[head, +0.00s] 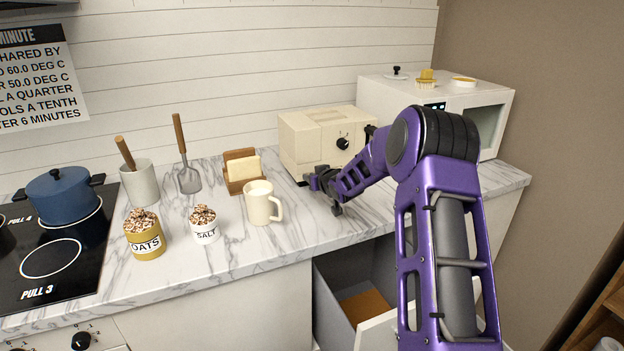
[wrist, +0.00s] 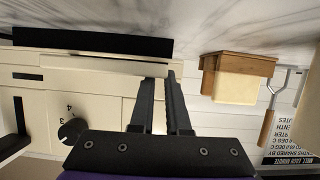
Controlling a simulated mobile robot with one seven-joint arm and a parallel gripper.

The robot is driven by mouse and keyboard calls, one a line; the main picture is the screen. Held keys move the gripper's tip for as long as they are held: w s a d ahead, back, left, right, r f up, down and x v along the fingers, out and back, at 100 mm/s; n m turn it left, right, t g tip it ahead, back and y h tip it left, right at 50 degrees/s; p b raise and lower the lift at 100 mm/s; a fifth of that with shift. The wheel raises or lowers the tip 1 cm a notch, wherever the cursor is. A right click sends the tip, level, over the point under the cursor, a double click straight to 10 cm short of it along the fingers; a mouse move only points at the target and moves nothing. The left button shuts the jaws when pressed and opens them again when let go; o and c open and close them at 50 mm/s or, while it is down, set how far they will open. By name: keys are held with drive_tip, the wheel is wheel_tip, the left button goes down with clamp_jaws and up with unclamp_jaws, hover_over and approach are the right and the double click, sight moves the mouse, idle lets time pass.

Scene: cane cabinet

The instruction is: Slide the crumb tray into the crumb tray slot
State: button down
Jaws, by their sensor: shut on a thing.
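The cream toaster (head: 322,140) stands on the marble counter with its dark knob (head: 343,143) facing out. In the wrist view its front (wrist: 90,105) appears upside down. A cream strip (wrist: 100,66), apparently the crumb tray's edge, runs along the toaster's base beside a long dark band (wrist: 90,41). I cannot tell if that band is the slot. My gripper (head: 314,181) is low at the toaster's front. In the wrist view its fingers (wrist: 161,76) are shut on the strip's right end. How far the tray sits inside is hidden.
A wooden holder (head: 240,182) with a pale block and a cream mug (head: 260,204) stand left of my gripper. A white microwave (head: 440,112) is behind my arm. An open drawer (head: 352,290) juts out below the counter's front edge.

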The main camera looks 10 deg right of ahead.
drive_tip(key=shift+w, duration=0.15)
drive_tip(key=c, duration=0.8)
unclamp_jaws()
drive_tip(key=p+v, duration=0.1)
drive_tip(key=v, duration=1.6)
drive_tip(key=shift+r, duration=0.15)
